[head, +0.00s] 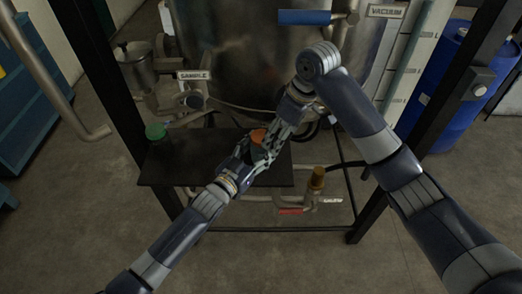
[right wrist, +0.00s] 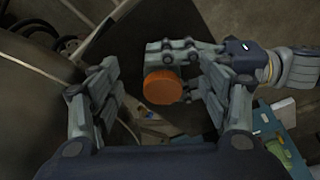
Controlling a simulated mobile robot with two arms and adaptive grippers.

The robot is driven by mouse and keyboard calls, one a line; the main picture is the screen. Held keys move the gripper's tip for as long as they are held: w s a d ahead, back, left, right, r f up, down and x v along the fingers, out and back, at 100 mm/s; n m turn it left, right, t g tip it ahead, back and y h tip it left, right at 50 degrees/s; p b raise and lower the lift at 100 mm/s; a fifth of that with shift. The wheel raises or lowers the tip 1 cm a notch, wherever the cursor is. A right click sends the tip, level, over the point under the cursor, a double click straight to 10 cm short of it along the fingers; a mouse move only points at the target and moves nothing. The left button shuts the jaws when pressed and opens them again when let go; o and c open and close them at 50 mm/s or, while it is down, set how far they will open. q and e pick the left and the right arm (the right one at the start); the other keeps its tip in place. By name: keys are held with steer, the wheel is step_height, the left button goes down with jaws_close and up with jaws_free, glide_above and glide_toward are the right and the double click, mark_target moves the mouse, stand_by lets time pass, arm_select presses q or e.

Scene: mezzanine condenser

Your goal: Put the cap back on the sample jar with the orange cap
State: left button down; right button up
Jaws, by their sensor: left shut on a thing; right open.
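The orange cap (head: 258,135) shows at the top of the sample jar, over the dark shelf's right part. In the right wrist view the cap (right wrist: 162,88) is a round orange disc; whether it is fully seated cannot be told. My left gripper (head: 250,160) is shut on the jar, whose body is mostly hidden by fingers; its fingers (right wrist: 180,72) also show beside the cap in the right wrist view. My right gripper (head: 268,146) comes from the upper right and is open, its fingers apart on either side of the cap.
A green-capped jar (head: 156,133) stands at the left of the dark shelf (head: 205,170). A steel vessel (head: 235,60) with a SAMPLE valve (head: 193,101) rises behind. Pipework with a brown-topped fitting (head: 317,178) lies right of the shelf. A blue drum (head: 455,90) stands far right.

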mark_target(262, 135)
steer(key=w+a, duration=0.2)
steer(key=a, duration=0.1)
steer(key=w+a, duration=0.1)
steer(key=shift+a, duration=0.2)
steer(key=shift+f, duration=0.7)
steer(key=shift+x, duration=0.8)
steer(key=c, duration=1.3)
steer(key=o, duration=1.3)
